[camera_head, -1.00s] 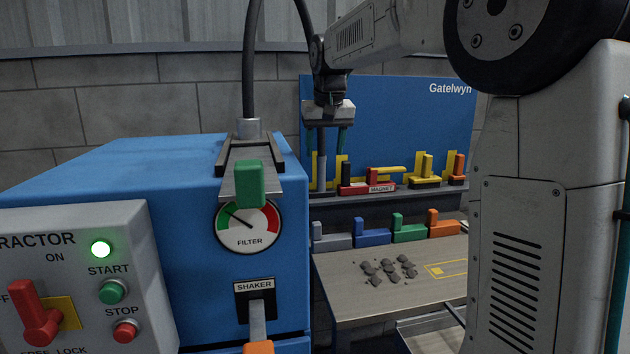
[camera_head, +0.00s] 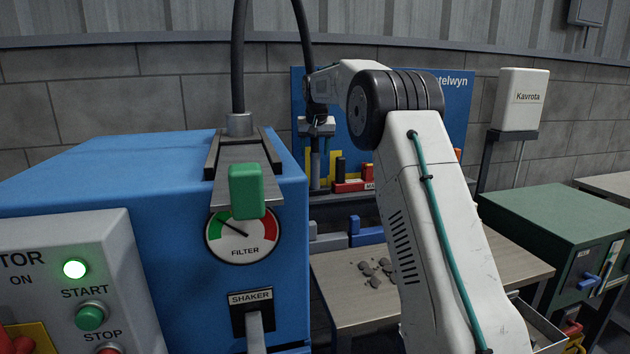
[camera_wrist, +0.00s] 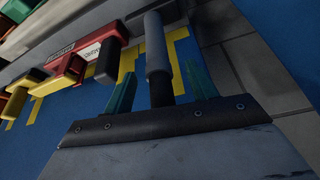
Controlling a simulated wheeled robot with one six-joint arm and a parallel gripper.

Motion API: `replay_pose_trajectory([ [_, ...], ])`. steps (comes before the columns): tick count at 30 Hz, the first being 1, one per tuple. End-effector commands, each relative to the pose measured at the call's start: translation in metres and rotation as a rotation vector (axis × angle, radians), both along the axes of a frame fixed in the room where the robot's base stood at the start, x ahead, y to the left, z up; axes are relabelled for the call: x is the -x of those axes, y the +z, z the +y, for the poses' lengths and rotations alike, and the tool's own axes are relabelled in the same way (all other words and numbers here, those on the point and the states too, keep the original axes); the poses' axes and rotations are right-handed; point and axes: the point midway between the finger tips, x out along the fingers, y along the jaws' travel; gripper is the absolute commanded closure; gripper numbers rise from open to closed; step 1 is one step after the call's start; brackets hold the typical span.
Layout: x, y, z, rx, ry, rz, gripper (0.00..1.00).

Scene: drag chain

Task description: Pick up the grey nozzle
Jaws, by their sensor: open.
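The grey nozzle (camera_head: 315,166) appears as an upright grey cylinder at the left end of the shelf, in front of the blue board. The wrist view shows it as a grey tube (camera_wrist: 156,50) with a thinner dark stem. My gripper (camera_wrist: 160,78) is open, with one teal finger on each side of the nozzle and visible gaps between. In the head view my gripper (camera_head: 316,140) is small and hangs over the nozzle, pointing down. The nozzle's foot is hard to make out.
A red magnet holder (camera_head: 350,186) and a black post (camera_head: 340,167) stand just right of the nozzle. The blue extractor (camera_head: 150,190) is close on the left. Dark lumps (camera_head: 375,272) lie on the bench (camera_head: 345,305). A green cabinet (camera_head: 560,225) stands right.

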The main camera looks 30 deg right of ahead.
Motion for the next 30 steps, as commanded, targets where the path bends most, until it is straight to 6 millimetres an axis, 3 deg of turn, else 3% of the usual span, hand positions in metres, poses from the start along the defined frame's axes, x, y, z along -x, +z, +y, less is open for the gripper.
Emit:
replay_pose_trajectory([
  [6,-0.01,-0.031,-0.008,-0.001,-0.002,0.003,0.43],
  [13,-0.011,-0.032,-0.008,0.0,-0.002,0.001,0.43],
  [19,-0.011,-0.032,-0.008,0.0,-0.002,0.001,0.98],
  [30,-0.011,-0.028,-0.008,0.0,-0.002,0.0,1.0],
])
